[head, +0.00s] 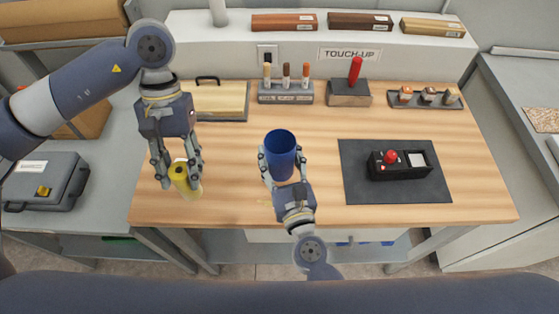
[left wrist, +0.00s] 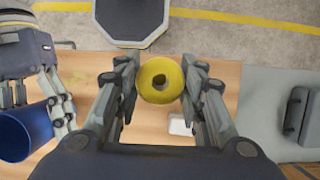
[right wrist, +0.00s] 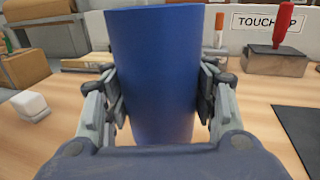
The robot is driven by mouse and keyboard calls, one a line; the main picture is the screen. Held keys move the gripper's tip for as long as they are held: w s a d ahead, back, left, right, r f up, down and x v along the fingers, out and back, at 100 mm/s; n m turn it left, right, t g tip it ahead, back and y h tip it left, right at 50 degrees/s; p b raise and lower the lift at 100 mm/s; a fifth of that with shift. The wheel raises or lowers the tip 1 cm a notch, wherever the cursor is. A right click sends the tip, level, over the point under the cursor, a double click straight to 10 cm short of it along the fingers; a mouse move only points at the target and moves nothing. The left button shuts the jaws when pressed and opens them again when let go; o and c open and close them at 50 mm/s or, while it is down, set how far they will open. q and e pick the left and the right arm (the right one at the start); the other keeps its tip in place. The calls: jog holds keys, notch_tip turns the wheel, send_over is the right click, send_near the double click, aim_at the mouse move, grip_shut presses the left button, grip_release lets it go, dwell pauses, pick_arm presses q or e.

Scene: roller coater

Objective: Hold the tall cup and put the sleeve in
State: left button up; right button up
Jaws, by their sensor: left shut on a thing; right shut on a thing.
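The tall blue cup (head: 280,146) stands upright near the middle of the bench, its open mouth facing up. My right gripper (head: 281,172) is shut on its sides; the cup (right wrist: 155,75) fills the middle of the right wrist view. The yellow sleeve (head: 186,180), a roller with a hole through its end, is upright in my left gripper (head: 178,176) near the bench's front left. The left wrist view shows the sleeve's round end (left wrist: 160,80) between the fingers. The sleeve is to the left of the cup and apart from it. The cup's inside bottom is hidden.
A dark mat (head: 395,193) with a black control box (head: 400,165) lies right of the cup. Behind stand a marker holder (head: 285,94), a grey block with a red handle (head: 350,94) and a tray (head: 425,99). A white block (right wrist: 31,105) shows in the right wrist view.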

aim_at(281, 151)
pick_arm(q)
jog(key=shift+f, duration=0.2)
pick_arm(e)
jog(key=shift+w+f, duration=0.3)
jog(key=shift+w, duration=0.75)
jog(key=shift+w+f, duration=0.25)
jog(key=shift+w, duration=0.75)
pick_arm(q)
jog(key=shift+f+b, duration=0.6)
jog(key=shift+b, duration=0.2)
pick_arm(e)
jog(key=shift+w+f, duration=0.25)
jog(key=shift+w, duration=0.7)
jog(key=shift+w+f, duration=0.3)
jog(key=shift+w, duration=0.65)
jog(key=shift+w+f, duration=0.25)
jog(key=shift+w, duration=0.7)
pick_arm(q)
jog(key=shift+f+b, duration=0.35)
pick_arm(e)
jog(key=shift+f, duration=0.3)
jog(key=shift+s, duration=0.1)
jog(key=o, duration=1.1)
jog(key=shift+c, duration=0.2)
jog(key=shift+c, duration=0.6)
jog(key=c, duration=0.9)
jog(key=shift+c, duration=0.2)
